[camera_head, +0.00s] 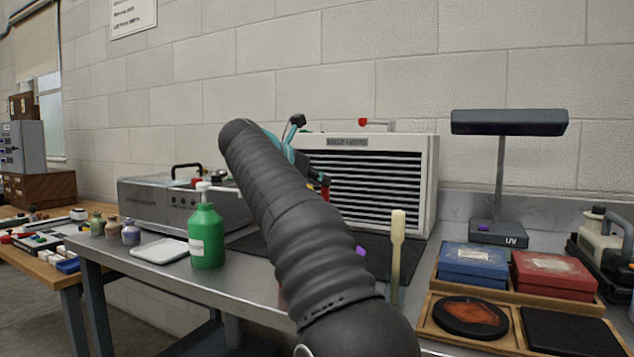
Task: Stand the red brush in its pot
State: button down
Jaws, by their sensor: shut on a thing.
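My black ribbed arm crosses the middle of the view and hides much of the bench behind it. My gripper (315,180) shows only in part past the arm's right edge, in front of the louvred hood. It is shut on a thin red thing, the red brush (325,191), of which only a small piece shows. The rest of the brush and its tip are hidden. I cannot make out the brush's pot; it may be behind my arm. A small purple thing (360,251) peeks out beside the arm, too little to identify.
A green bottle (206,238) and white tray (163,250) stand left of my arm. An upright cream handle (397,245) stands close on its right. The louvred hood (428,180) is behind. Boxes in a wooden tray (471,347) and a UV lamp (500,235) fill the right.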

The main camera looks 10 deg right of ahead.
jog(key=shift+f, duration=0.35)
jog(key=c, duration=1.1)
grip_release()
